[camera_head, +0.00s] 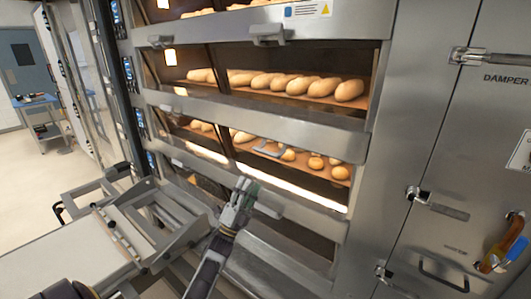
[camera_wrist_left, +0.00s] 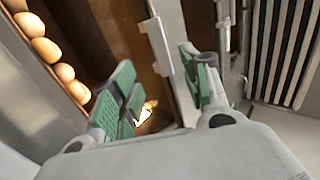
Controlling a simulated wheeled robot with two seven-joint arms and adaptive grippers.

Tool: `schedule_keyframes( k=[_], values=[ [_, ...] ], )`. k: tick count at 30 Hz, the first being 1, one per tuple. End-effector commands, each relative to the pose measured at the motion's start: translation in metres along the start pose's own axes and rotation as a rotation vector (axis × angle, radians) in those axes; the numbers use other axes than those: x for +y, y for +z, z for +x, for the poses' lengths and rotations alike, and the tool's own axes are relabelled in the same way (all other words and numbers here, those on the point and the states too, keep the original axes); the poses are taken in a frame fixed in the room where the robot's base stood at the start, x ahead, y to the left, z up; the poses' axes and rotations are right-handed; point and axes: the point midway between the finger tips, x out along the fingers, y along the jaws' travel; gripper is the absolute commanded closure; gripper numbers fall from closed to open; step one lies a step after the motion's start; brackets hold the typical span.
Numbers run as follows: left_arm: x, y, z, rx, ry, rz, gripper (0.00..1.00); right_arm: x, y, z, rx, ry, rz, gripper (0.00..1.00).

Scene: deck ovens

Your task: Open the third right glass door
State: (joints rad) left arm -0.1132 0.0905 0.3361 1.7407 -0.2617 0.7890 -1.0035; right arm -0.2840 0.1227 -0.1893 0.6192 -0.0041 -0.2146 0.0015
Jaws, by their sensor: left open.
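The deck oven's tiers are stacked in the middle of the head view. The third right glass door (camera_head: 300,165) shows rolls and a bright strip behind it, with a grey handle (camera_head: 268,150) in front. My left gripper (camera_head: 245,190) is at the lower left part of that door, below the handle. In the left wrist view my left gripper (camera_wrist_left: 157,62) is open, its green-padded fingers spread. A pale metal handle-like bar (camera_wrist_left: 156,42) shows between and beyond the fingers; I cannot tell whether they touch it. My right gripper is out of view.
The tier above (camera_head: 300,85) holds long loaves. A loader frame with a pale belt (camera_head: 75,262) stands at lower left. Steel doors with latches (camera_head: 440,205) stand to the right, with an orange-handled item (camera_head: 503,243). Open floor lies at far left.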

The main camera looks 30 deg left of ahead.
Motion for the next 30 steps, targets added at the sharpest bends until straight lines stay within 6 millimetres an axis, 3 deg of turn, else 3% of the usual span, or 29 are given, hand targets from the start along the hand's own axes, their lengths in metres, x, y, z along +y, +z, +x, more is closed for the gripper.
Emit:
schedule_keyframes(
  k=[8, 19, 30],
  values=[
    [-0.001, 0.0, 0.013, 0.001, -0.001, 0.0, 0.54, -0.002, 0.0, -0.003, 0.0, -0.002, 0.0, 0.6],
    [-0.001, 0.0, 0.055, 0.0, -0.001, 0.0, 0.54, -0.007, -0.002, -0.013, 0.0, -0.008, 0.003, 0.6],
    [-0.001, 0.0, 0.097, 0.0, -0.001, 0.0, 0.54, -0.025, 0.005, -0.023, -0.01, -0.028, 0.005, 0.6]
  ],
)
